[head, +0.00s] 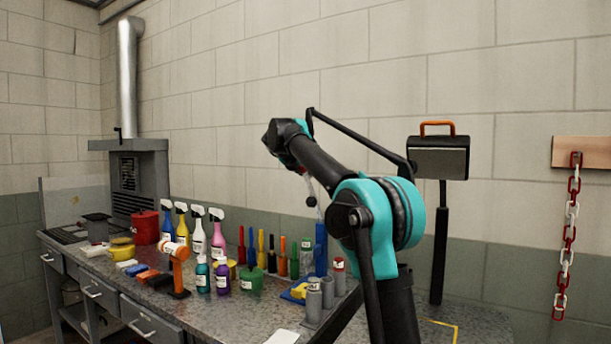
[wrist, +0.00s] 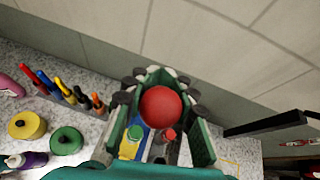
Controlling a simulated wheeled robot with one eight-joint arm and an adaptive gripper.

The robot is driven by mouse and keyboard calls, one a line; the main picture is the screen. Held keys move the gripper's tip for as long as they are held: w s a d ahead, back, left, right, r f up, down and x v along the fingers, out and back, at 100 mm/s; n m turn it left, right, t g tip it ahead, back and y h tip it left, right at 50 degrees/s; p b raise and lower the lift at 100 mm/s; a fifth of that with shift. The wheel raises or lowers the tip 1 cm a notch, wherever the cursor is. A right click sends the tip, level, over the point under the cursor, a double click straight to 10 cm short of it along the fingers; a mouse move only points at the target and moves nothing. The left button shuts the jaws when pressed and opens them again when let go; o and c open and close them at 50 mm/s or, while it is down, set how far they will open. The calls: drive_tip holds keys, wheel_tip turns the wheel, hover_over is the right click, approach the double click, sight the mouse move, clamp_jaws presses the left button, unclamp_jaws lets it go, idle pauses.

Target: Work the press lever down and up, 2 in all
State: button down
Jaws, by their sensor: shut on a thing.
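The red ball knob (wrist: 160,107) of the press lever sits between the fingers of my gripper (wrist: 160,100) in the wrist view. The fingers are closed around it on both sides. In the head view a thin lever rod (head: 307,187) hangs below the end of my arm. A blue upright (head: 320,250), seemingly the press body, stands under it at the bench's right end, partly behind my arm. My gripper's fingers are mostly hidden by the arm in the head view.
A red-white chain (head: 570,230) hangs on the wall.

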drive_tip(key=shift+d, duration=0.1)
drive_tip(key=c, duration=1.2)
unclamp_jaws()
drive_tip(key=shift+w+f, duration=0.1)
drive_tip(key=v, duration=1.2)
